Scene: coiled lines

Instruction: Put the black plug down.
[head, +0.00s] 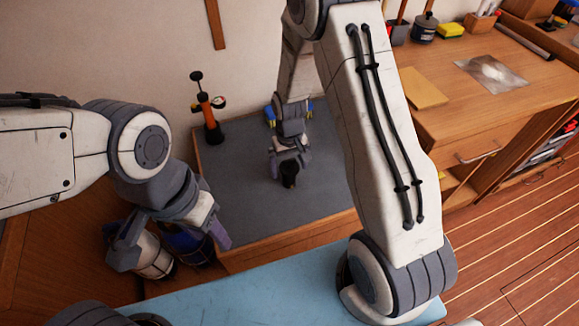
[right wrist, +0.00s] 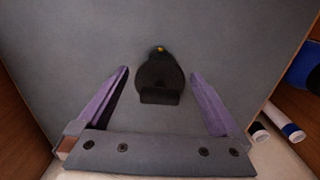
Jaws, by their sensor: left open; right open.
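The black plug (head: 289,176) is a short dark piece at the grey bench top (head: 245,205). In the right wrist view the plug (right wrist: 159,82) looks rounded, with a small yellow spot at its far end. My right gripper (head: 289,160) is open above the bench top. Its purple fingers (right wrist: 159,74) lie on either side of the plug, with a gap visible on both sides. Whether the plug's underside touches the surface is hidden. My left gripper (head: 172,244) is open and empty at the lower left, in front of the bench.
An orange and black stand-like tool (head: 209,118) is at the bench's back left. Pale rolls with dark ends (head: 150,256) sit low behind my left gripper. A wooden counter (head: 450,115) with a tan pad (head: 423,88) is at right. The grey top around the plug is clear.

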